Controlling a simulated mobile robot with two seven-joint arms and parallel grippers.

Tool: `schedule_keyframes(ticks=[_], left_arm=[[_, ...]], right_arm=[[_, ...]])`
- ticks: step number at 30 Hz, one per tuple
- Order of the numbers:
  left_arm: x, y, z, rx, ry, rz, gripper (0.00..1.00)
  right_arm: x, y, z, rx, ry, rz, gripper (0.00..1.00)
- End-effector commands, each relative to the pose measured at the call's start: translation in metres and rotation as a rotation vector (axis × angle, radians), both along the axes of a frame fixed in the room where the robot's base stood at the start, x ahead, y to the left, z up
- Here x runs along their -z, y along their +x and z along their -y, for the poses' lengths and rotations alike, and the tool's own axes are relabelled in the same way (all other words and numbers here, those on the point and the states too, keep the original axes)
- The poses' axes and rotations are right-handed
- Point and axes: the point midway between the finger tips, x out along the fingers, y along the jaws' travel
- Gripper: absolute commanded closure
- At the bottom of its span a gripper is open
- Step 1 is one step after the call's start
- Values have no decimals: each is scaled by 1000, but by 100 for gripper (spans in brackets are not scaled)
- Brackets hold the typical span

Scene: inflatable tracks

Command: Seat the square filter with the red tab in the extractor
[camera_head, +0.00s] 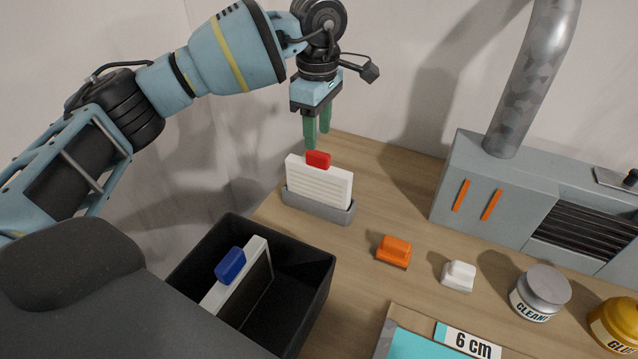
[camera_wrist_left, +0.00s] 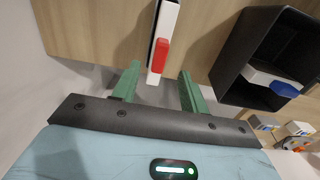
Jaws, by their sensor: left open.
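The white square filter with the red tab (camera_head: 318,184) stands upright in a grey holder (camera_head: 318,208) on the table. Its red tab (camera_wrist_left: 161,55) shows in the left wrist view, between the lines of my two fingers and ahead of them. My left gripper (camera_head: 317,138) is open and empty, with green fingers just above and behind the red tab. My right gripper is not in view.
A black bin (camera_head: 320,283) at the table's left edge holds another filter with a blue tab (camera_head: 231,265). An orange block (camera_head: 394,251), a white block (camera_head: 458,275), a cleaner jar (camera_head: 541,292) and a yellow jar (camera_head: 615,324) stand in front of the extractor. A duct (camera_head: 535,75) rises from it.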

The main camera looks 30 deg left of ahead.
Motion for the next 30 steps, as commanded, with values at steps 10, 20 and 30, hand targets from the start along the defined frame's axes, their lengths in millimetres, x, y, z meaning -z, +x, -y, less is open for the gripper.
schedule_keyframes(ticks=[10, 20, 30], left_arm=[[20, -1, 0, 0, 2, -3, 56], [60, -2, 0, -1, 1, 0, 56], [63, -2, 0, 0, 0, 0, 64]], right_arm=[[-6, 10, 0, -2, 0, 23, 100], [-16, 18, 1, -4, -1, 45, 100], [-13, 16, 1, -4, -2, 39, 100]])
